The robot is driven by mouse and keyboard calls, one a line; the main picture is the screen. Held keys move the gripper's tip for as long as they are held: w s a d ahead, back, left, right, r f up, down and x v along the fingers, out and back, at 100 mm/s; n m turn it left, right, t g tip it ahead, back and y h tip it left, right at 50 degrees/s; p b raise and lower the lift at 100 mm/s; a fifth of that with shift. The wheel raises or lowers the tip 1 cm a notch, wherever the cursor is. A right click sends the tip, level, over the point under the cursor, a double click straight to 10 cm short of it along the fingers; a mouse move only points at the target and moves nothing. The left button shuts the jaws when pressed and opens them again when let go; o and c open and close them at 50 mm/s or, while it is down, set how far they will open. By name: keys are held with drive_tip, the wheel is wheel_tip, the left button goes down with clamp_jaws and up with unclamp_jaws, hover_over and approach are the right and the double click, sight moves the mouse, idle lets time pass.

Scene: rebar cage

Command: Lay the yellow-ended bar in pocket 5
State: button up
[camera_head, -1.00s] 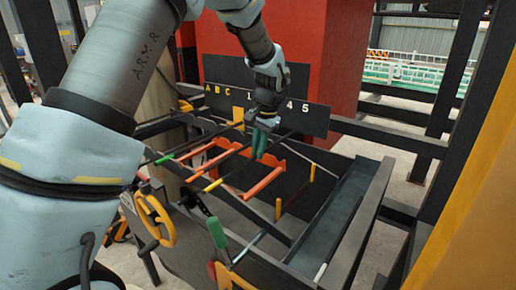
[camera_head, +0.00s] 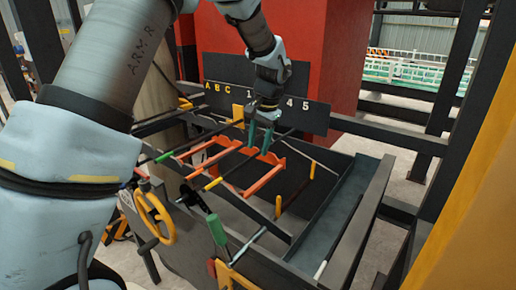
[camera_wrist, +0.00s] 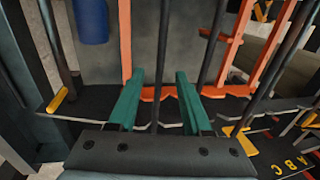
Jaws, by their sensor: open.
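A dark bar with a yellow band (camera_head: 212,184) lies across the orange notched rails (camera_head: 265,180), running up and right under my gripper. My gripper (camera_head: 259,145) hangs above the rails in front of the numbered board (camera_head: 318,118). Its two teal fingers are apart. In the wrist view, a dark bar (camera_wrist: 160,60) passes between the open fingers, apart from both; no coloured end of it shows there, so I cannot tell which bar it is. A, B, C, 1, 4 and 5 are readable on the board; my gripper hides its middle.
A green-ended bar (camera_head: 165,157) lies at the left of the rails. A dark trough (camera_head: 340,210) with a pale-ended rod (camera_head: 320,270) is at the right. Yellow posts (camera_head: 278,207) stand near the rails. A yellow handwheel (camera_head: 155,218) is at the front left.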

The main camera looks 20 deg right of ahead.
wheel_tip(320, 180, up, 9)
drive_tip(key=s+d+b, duration=0.1)
drive_tip(key=b, duration=0.1)
drive_tip(key=shift+s+r, duration=0.2)
drive_tip(key=shift+s, duration=0.15)
